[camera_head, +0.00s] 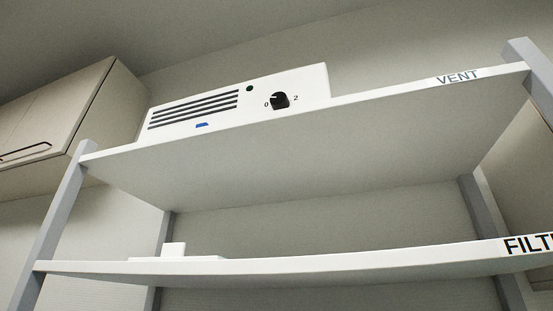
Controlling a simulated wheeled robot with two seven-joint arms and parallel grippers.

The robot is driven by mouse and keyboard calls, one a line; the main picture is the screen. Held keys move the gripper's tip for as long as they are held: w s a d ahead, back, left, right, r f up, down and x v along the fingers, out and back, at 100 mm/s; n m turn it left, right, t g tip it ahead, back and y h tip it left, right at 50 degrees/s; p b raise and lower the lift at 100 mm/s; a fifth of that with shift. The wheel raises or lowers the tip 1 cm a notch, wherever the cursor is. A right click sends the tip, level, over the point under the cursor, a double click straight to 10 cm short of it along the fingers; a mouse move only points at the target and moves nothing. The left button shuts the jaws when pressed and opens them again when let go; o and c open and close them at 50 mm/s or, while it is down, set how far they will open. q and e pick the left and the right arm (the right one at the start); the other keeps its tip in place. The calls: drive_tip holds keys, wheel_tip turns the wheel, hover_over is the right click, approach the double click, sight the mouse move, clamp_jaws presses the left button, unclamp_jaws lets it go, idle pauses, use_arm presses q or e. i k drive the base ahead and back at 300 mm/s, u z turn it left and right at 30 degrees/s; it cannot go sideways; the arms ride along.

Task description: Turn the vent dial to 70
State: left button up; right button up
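The vent unit (237,104) is a white box on the top shelf, with dark horizontal slots, a small blue mark and a dark green round spot on its front. The knob's exact pointer direction is too small to tell. Neither of my grippers is in view.
The top shelf (400,98) carries a "VENT" label at its right. A lower shelf (350,257) holds a white block (174,249) on a flat base and bears a partly cut-off "FILT" label. Grey posts (60,215) support the shelves. A wall cabinet (70,115) hangs at the left.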

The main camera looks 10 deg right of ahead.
sight(279, 100)
drive_tip(key=u, duration=1.1)
drive_tip(key=k, duration=0.6)
drive_tip(key=z, duration=1.1)
